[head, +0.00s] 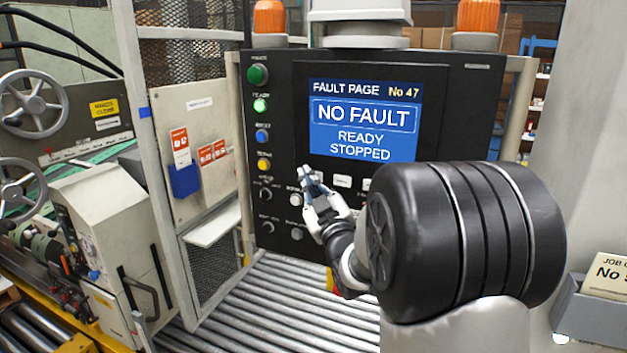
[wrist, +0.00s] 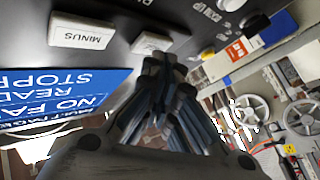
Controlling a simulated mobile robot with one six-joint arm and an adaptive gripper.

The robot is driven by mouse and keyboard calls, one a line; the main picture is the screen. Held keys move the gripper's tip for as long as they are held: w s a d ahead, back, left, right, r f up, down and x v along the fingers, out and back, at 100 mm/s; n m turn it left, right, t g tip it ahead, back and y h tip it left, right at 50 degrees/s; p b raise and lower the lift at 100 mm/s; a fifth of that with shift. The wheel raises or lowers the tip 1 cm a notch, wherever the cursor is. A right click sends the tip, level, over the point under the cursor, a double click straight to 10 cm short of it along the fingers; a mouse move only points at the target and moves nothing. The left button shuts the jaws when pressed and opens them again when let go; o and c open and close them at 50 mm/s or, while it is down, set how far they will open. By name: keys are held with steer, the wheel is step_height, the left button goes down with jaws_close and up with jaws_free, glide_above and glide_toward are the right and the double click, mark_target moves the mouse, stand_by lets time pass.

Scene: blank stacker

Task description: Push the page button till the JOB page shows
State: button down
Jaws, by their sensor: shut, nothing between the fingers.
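The black control panel (head: 283,90) carries a blue screen (head: 362,128) reading "FAULT PAGE No 47", "NO FAULT", "READY STOPPED". The screen shows upside down in the wrist view (wrist: 45,95). My gripper (head: 308,173) is shut and empty, at the panel just below the screen's lower left corner. In the wrist view its fingertips (wrist: 163,62) lie over the edge of a pale rectangular button (wrist: 150,43). I cannot read that button's label or tell whether the tips touch it. A "MINUS" button (wrist: 80,31) is beside it. No page label is legible.
Green, blue and yellow round buttons (head: 262,135) line the panel's left side, with dark knobs below. A roller conveyor (head: 280,305) runs below the panel. A machine with handwheels (head: 35,105) is at left, a card holder (head: 590,315) at right.

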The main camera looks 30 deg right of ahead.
steer(key=shift+w+d+b, duration=0.25)
steer(key=shift+d+b, duration=0.05)
stand_by(0.7)
steer(key=shift+s+a, duration=0.1)
steer(key=shift+s+a+b, duration=0.45)
steer(key=shift+a+b, duration=0.1)
steer(key=shift+b, duration=0.05)
steer(key=s+a+b, duration=0.1)
steer(key=a, duration=0.1)
steer(key=s+a+b, duration=0.1)
steer(key=s+a, duration=0.1)
stand_by(0.6)
stand_by(2.9)
